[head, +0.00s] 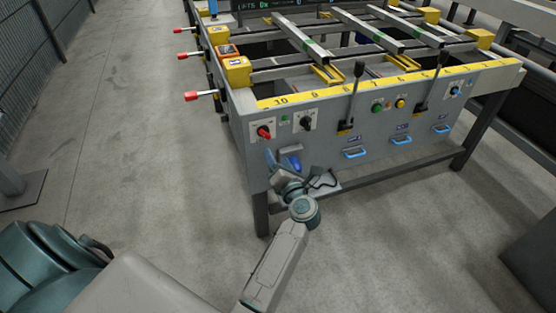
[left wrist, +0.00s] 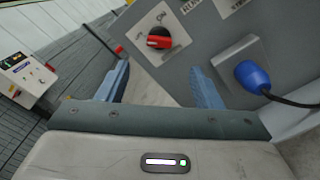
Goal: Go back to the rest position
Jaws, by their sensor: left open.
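My left gripper (head: 279,161) is at the front left of the runout table (head: 330,133), by its grey panel. Its blue fingers also show in the left wrist view (left wrist: 160,80), spread apart with nothing between them. A red rotary switch (head: 264,132) is on the panel just above the gripper; it also shows beyond the fingers in the left wrist view (left wrist: 159,38). A blue plug (left wrist: 253,77) with a black cable sits at a grey housing right of the fingers, apart from them. My right gripper is not in view.
A black rotary switch (head: 306,123), two black levers (head: 353,92) and blue drawer handles (head: 355,153) are on the table front. Red-tipped handles (head: 191,96) stick out on its left side.

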